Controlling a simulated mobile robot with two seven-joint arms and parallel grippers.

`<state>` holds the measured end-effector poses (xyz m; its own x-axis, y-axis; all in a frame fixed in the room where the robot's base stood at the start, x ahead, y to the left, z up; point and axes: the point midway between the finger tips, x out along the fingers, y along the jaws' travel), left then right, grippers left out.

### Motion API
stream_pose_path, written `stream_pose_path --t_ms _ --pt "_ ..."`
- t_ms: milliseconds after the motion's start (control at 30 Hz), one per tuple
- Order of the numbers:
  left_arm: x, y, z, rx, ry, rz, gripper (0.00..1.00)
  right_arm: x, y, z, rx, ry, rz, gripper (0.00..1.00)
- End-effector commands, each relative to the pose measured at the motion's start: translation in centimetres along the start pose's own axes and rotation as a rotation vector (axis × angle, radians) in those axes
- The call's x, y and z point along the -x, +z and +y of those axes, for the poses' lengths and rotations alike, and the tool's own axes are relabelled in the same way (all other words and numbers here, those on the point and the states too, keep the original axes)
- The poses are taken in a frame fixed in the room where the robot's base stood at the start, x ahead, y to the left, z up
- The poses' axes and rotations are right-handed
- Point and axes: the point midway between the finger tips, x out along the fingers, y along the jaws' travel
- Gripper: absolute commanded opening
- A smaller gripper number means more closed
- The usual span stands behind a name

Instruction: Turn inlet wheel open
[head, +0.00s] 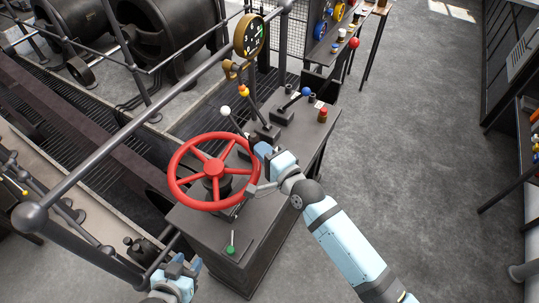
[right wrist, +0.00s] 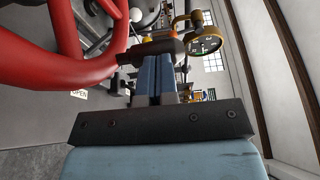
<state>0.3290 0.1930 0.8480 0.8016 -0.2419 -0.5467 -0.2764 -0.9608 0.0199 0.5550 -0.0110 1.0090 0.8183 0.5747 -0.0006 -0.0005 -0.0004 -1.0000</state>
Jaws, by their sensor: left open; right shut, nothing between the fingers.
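The red inlet wheel (head: 215,169) lies nearly flat on top of the dark control cabinet (head: 262,225). Its rim fills the upper left of the right wrist view (right wrist: 60,68). My right gripper (head: 262,150) is at the right side of the rim, its fingers shut with nothing between them. In the right wrist view the shut fingers (right wrist: 155,78) are just right of the red rim; I cannot tell whether they touch it. A white OPEN label (right wrist: 79,93) shows under the rim. My left gripper (head: 182,267) is open and empty, low in front of the cabinet.
A round gauge (head: 250,36) stands behind the wheel. Levers with white (head: 226,111), yellow (head: 244,91) and blue (head: 306,91) knobs and a green-knobbed lever (head: 231,250) are on the cabinet. A grey railing (head: 100,145) crosses at left. The floor at right is clear.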

Motion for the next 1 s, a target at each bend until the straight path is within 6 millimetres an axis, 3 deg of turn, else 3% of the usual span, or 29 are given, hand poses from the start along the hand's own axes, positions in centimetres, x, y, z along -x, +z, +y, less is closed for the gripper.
stream_pose_path --t_ms 333,600,1000 --pt "-0.2 0.6 0.0 0.000 0.000 -0.007 0.43 -0.1 -0.1 0.1 0.002 -0.001 -0.006 0.00" --pt "-1.3 2.2 -0.1 -0.001 -0.001 -0.005 0.43 -1.4 -0.8 0.2 0.005 -0.003 -0.098 0.00" --pt "-1.1 1.8 -0.1 -0.001 -0.001 -0.002 0.43 -2.4 -1.2 -0.1 0.000 -0.002 -0.102 0.00"
